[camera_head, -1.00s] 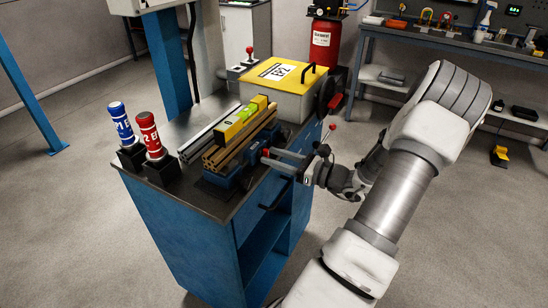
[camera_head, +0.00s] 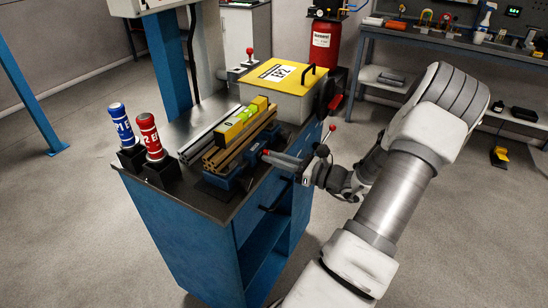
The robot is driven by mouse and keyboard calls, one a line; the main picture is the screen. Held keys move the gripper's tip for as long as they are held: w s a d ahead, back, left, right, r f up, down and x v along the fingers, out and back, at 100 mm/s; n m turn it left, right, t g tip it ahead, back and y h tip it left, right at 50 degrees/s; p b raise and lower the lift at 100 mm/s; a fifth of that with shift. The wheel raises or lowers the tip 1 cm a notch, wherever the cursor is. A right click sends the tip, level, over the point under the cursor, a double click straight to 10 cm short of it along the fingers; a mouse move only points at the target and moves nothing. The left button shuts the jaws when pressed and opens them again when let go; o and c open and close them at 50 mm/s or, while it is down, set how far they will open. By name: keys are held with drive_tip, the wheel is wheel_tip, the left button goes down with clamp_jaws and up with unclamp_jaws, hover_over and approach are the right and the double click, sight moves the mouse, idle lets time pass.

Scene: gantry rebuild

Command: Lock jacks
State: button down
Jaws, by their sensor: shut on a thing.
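A blue clamp-like jack (camera_head: 222,180) sits on the dark bench top (camera_head: 205,203), against the front end of a stack of brass-coloured rails (camera_head: 222,155). A short lever with a red tip (camera_head: 266,153) sticks out at its right side. My gripper (camera_head: 279,160) reaches in from the right at the bench edge, its fingers shut at this lever. The fingers hide most of the lever, and the grip itself is small in the picture. A yellow level with a green part (camera_head: 238,124) lies on top of the rails.
Blue (camera_head: 122,125) and red (camera_head: 150,136) labelled cylinders stand in black holders at the left. A yellow-lidded box (camera_head: 284,75) stands behind the rails. A red ball knob (camera_head: 332,127) on a thin stem rises near my wrist.

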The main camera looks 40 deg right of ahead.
drive_tip(key=shift+r, duration=0.1)
drive_tip(key=m+p, duration=0.4)
drive_tip(key=m, duration=0.2)
drive_tip(key=m+p, duration=0.5)
drive_tip(key=m, duration=0.1)
drive_tip(key=m+p, duration=0.4)
drive_tip(key=m, duration=0.1)
drive_tip(key=shift+d+f+m+p, duration=0.15)
drive_tip(key=shift+f+m+p, duration=0.15)
drive_tip(key=shift+m, duration=0.1)
idle(0.4)
drive_tip(key=c, duration=0.9)
unclamp_jaws()
